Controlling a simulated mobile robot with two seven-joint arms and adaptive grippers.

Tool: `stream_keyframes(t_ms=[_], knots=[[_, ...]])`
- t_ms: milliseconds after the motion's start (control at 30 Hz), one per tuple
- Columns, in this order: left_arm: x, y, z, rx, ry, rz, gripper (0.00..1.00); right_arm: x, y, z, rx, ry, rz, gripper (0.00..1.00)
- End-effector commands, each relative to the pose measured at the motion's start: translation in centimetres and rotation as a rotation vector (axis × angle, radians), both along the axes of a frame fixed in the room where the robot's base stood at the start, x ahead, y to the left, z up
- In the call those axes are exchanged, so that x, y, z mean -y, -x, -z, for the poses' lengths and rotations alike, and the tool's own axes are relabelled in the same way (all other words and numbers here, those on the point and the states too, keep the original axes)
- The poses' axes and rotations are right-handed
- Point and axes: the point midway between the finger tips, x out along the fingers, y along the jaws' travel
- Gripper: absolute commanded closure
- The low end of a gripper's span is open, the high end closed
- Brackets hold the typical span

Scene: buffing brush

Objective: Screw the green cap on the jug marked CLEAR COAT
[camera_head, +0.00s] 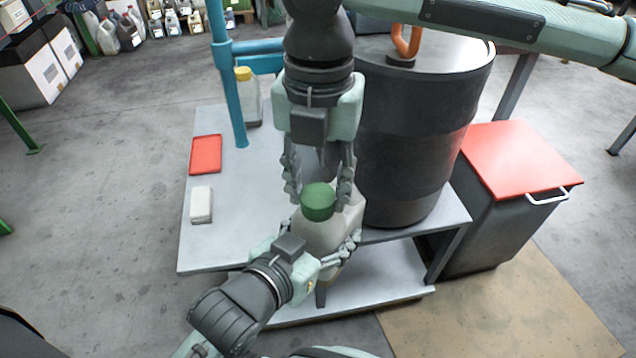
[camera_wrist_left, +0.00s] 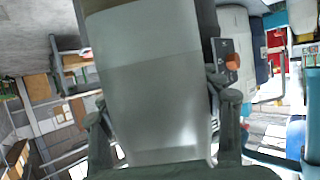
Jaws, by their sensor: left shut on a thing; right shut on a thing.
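The pale translucent jug (camera_head: 318,233) is held over the front edge of the grey table. My left gripper (camera_head: 322,256), coming from lower left, is shut on its body. In the left wrist view the jug (camera_wrist_left: 155,85) fills the middle between the fingers; no marking on it can be read. The green cap (camera_head: 318,200) sits at the top of the jug. My right gripper (camera_head: 318,192) reaches down from above, with its fingers shut on either side of the cap. The jug's neck is hidden under the cap, so I cannot tell whether the thread is engaged.
A jug with a yellow cap (camera_head: 247,100) stands at the table's back. A red tray (camera_head: 205,155) and a whitish block (camera_head: 201,205) lie at its left. A dark drum (camera_head: 410,140) stands close right of my right gripper. A red-lidded bin (camera_head: 515,160) is farther right.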

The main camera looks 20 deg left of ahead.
Motion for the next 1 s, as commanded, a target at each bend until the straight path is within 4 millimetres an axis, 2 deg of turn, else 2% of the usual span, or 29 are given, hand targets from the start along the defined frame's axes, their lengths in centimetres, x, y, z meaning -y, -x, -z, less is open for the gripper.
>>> stream_keyframes(t_ms=[167,800,933,1000], knots=[[0.01,-0.06,-0.23,0.006,0.001,0.000,1.00,-0.05,0.04,0.06,-0.003,0.002,0.313,0.95],[0.03,-0.05,-0.24,0.006,0.002,0.001,1.00,-0.06,-0.01,0.13,-0.005,0.021,1.959,0.95],[0.03,-0.05,-0.24,0.006,0.002,0.001,1.00,-0.06,-0.02,0.15,-0.007,0.023,2.203,0.95],[0.04,-0.05,-0.24,0.006,0.002,0.001,1.00,-0.04,-0.05,0.12,-0.005,0.022,2.202,0.95]])
